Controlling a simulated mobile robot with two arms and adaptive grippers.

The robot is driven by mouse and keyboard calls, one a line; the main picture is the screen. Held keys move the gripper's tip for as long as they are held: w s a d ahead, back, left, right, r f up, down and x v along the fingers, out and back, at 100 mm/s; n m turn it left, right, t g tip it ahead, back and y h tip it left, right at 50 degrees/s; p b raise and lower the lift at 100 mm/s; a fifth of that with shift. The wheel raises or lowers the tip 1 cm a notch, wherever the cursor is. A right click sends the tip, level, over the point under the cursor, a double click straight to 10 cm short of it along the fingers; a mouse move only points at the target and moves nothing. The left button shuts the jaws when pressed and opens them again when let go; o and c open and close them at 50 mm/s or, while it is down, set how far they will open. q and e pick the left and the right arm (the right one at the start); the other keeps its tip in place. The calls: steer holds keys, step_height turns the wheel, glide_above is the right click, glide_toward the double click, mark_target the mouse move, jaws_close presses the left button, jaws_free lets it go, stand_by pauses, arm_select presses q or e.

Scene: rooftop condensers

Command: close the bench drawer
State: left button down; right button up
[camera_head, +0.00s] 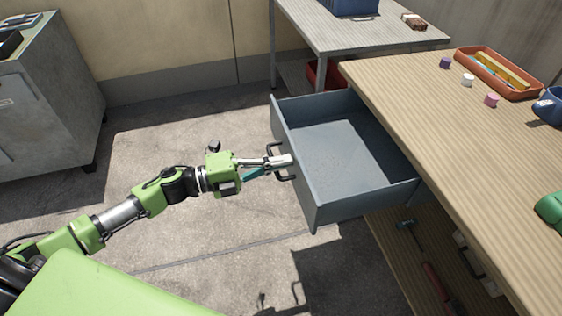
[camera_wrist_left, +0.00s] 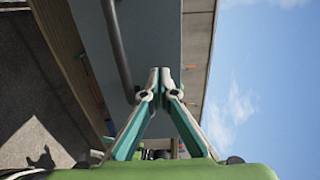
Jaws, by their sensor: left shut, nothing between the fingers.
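The bench drawer (camera_head: 345,150) is grey-blue, empty inside, and stands pulled well out from under the wooden bench top (camera_head: 450,120). Its dark bar handle (camera_head: 284,162) is on the front panel, facing left. My left gripper (camera_head: 285,161) is shut and empty, with its fingertips at the drawer front by the handle; I cannot tell if they touch. In the left wrist view the closed fingertips (camera_wrist_left: 160,82) point at the drawer front (camera_wrist_left: 148,35), with the handle (camera_wrist_left: 116,45) beside them to the left. My right gripper is not in view.
On the bench top are an orange tray (camera_head: 498,72), small pots (camera_head: 491,100), a blue item (camera_head: 549,106) and a green item (camera_head: 551,211). Tools lie on the lower shelf (camera_head: 400,235). A grey table (camera_head: 375,38) stands behind and a grey cabinet (camera_head: 45,95) at left. The floor before the drawer is clear.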

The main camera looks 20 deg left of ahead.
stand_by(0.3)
arm_select(q)
steer(key=p+x, duration=0.1)
steer(key=x, duration=1.4)
steer(key=shift+w+d+r, duration=0.15)
steer(key=shift+w+d, duration=0.05)
steer(key=shift+d, duration=0.05)
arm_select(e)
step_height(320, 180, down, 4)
arm_select(q)
steer(key=b+x, duration=0.1)
steer(key=x, duration=0.7)
steer(key=shift+w+d, duration=0.1)
steer(key=shift+d, duration=0.05)
steer(key=shift+w+d, duration=0.3)
steer(key=shift+d, duration=0.1)
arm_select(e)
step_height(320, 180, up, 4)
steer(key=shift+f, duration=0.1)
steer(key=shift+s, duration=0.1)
